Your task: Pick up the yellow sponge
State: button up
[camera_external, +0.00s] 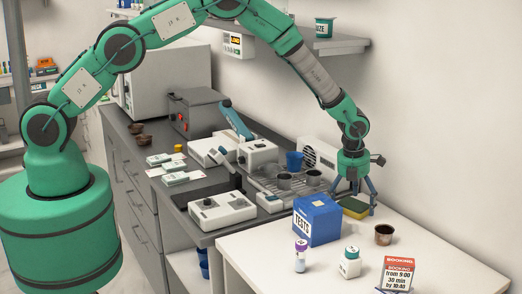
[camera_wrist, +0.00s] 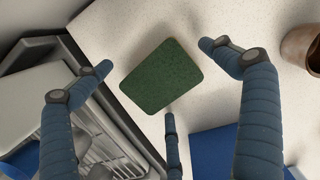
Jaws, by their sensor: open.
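The yellow sponge (camera_external: 354,207) lies on the white table (camera_external: 300,275), behind the blue box. It has a dark green top face, which is the side seen in the wrist view (camera_wrist: 161,77). My gripper (camera_external: 354,195) is directly above the sponge, pointing down. In the wrist view, the blue fingers of my gripper (camera_wrist: 165,80) are spread around the sponge, one at the left, one at the right and one below. They appear apart from it, though the lower fingertip is close to its edge. Nothing is held.
A blue TESTS box (camera_external: 317,220) stands just in front of the sponge. A brown cup (camera_external: 384,234) is to the right. A metal rack (camera_external: 272,184) with cups is to the left. A white bottle (camera_external: 350,262), a vial (camera_external: 300,255) and a booking sign (camera_external: 398,274) stand nearer.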

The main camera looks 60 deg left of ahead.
aim_at(354, 204)
jog(key=c, duration=1.1)
jog(key=shift+r, duration=0.1)
notch_tip(354, 204, up, 10)
dwell(0.3)
dwell(0.5)
